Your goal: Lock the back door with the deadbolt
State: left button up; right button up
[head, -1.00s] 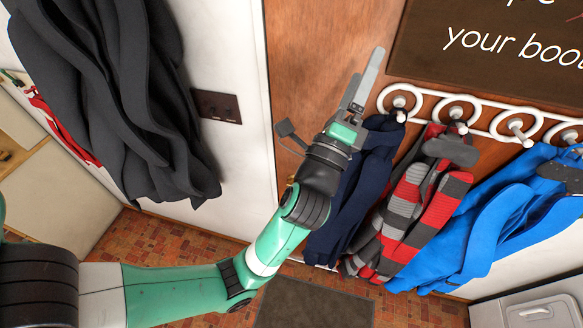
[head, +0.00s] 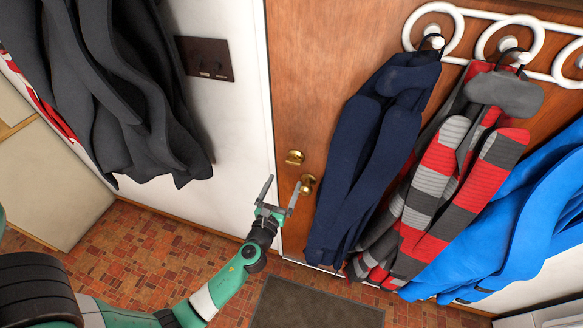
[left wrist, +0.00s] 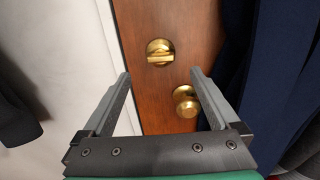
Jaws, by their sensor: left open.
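The back door (head: 290,110) is brown wood and looks closed against its white frame. The brass deadbolt (head: 295,157) sits above the round brass doorknob (head: 307,183) near the door's left edge. In the left wrist view the deadbolt (left wrist: 160,52) shows a thumb turn lying roughly crosswise, and the doorknob (left wrist: 186,100) is lower right, near the right finger. My left gripper (head: 280,192) is open and empty, below and left of the deadbolt. In the wrist view its fingers (left wrist: 160,85) point toward the door, with the deadbolt beyond the tips. My right gripper is not in view.
A navy coat (head: 370,150) hangs close to the right of the knob, with a striped coat (head: 440,180) and a blue coat (head: 520,220) farther right. A dark coat (head: 110,90) and a switch plate (head: 205,58) are on the left wall. A mat (head: 315,302) lies on the floor.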

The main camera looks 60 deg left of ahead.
aim_at(293, 163)
pick_arm(q)
jog(key=b+x, duration=0.1)
jog(key=x, duration=0.7)
jog(key=shift+w+a, duration=0.15)
jog(key=shift+a, duration=0.05)
jog(key=c, duration=1.4)
